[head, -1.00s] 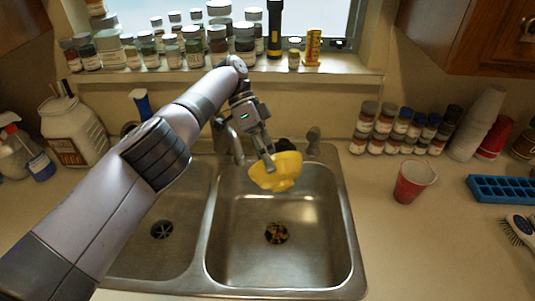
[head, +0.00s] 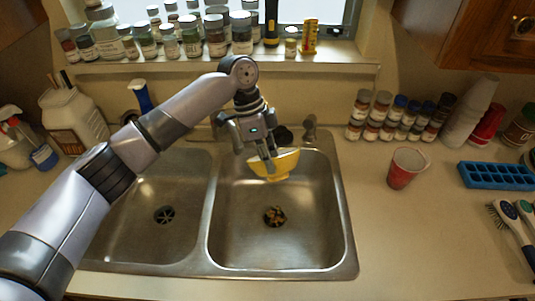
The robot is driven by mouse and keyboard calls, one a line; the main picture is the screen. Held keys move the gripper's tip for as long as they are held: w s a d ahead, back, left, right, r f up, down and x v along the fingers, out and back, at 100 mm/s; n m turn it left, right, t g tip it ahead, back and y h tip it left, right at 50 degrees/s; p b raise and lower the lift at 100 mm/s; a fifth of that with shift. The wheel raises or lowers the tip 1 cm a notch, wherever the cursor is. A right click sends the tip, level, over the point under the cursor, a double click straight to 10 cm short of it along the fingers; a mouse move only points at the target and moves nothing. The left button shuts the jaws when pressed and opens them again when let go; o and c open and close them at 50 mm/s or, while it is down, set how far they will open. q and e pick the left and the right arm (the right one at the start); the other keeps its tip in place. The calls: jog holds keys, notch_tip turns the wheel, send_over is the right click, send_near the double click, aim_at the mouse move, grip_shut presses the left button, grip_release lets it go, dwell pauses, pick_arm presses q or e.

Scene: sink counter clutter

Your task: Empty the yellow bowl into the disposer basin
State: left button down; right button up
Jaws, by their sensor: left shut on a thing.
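My left gripper (head: 269,163) is shut on the rim of the yellow bowl (head: 281,172). It holds the bowl over the back part of the right basin (head: 305,235), clear of the basin floor. The bowl looks close to level, with a pale strip of its inside showing; what is inside cannot be made out. Small brown and yellowish bits (head: 275,216) lie at the dark drain opening of the right basin. My right gripper is not in view.
The left basin (head: 150,245) has a metal drain. A faucet and dark items stand behind the sink. A red cup (head: 406,168), blue ice tray (head: 497,176), several spice jars (head: 380,119) and a brush (head: 505,225) sit on the right counter. Jars line the window sill.

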pick_arm(q)
jog(key=shift+s+d+f+t+y+b, duration=0.15)
jog(key=shift+s+f+t+y+b, duration=0.2)
jog(key=shift+t+b, duration=0.5)
jog(key=shift+s+d+r+m+t+y+p, duration=0.2)
jog(key=shift+s+r+t+y+p, duration=0.25)
jog(key=shift+t+p, duration=0.45)
jog(key=shift+s+d+r+m+t+y+p, duration=0.1)
jog(key=shift+s+d+r+t+y+p, duration=0.3)
jog(key=shift+t, duration=0.8)
jog(key=shift+s+d+r+m+t+y+p, duration=0.1)
jog(key=shift+s+r+t+y+p, duration=0.3)
jog(key=shift+s+r+t+p, duration=0.5)
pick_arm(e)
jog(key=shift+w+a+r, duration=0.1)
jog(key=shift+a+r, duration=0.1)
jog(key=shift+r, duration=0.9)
pick_arm(q)
jog(key=shift+w+f, duration=0.2)
jog(key=shift+f, duration=0.05)
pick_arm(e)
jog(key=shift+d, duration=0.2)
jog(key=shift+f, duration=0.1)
